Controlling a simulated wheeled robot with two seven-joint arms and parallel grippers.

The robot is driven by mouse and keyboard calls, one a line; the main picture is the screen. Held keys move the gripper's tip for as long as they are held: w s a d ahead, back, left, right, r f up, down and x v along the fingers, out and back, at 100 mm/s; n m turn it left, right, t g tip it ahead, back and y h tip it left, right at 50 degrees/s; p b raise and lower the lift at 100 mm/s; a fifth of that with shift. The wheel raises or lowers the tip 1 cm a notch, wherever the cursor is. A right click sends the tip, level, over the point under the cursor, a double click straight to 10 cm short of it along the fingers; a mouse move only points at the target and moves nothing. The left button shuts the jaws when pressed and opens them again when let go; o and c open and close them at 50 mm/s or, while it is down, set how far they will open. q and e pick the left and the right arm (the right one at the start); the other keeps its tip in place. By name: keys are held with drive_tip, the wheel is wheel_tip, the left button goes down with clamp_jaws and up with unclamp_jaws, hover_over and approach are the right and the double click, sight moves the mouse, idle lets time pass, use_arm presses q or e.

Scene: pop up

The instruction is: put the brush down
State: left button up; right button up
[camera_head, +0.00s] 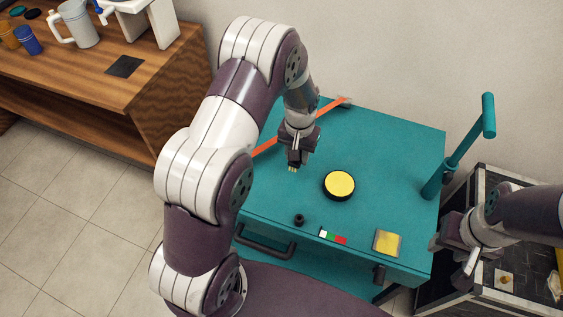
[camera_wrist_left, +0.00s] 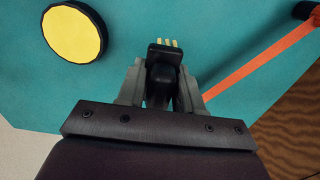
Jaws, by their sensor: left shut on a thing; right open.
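My left gripper (camera_head: 292,158) is above the teal cart top (camera_head: 400,150), pointing down. It is shut on the brush (camera_wrist_left: 162,70), a small dark piece with yellow bristle tips; in the head view only its tip (camera_head: 293,168) shows below the fingers. The left gripper (camera_wrist_left: 160,88) grips the brush from both sides in the wrist view. The brush seems held over the surface; I cannot tell the exact gap. My right gripper (camera_head: 450,258) is open and empty beside the cart's right edge.
On the cart are a round black tin with yellow top (camera_head: 340,184), a small black cylinder (camera_head: 299,220), a coloured strip (camera_head: 333,237), a yellow pad (camera_head: 387,242) and an orange strap (camera_head: 327,108). An upright handle (camera_head: 465,147) stands right. A dark crate (camera_head: 520,181) adjoins.

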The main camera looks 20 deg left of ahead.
sight(285, 171)
use_arm(q)
drive_tip(key=a+f, duration=0.2)
drive_tip(key=a, duration=0.1)
drive_tip(key=shift+a, duration=0.1)
wheel_tip(285, 171, down, 4)
drive_tip(key=shift+s+r, duration=0.15)
drive_tip(key=shift+r, duration=0.1)
drive_tip(key=shift+a+f, duration=0.1)
drive_tip(key=shift+f, duration=0.2)
drive_tip(key=shift+f, duration=0.15)
drive_tip(key=o, duration=1.1)
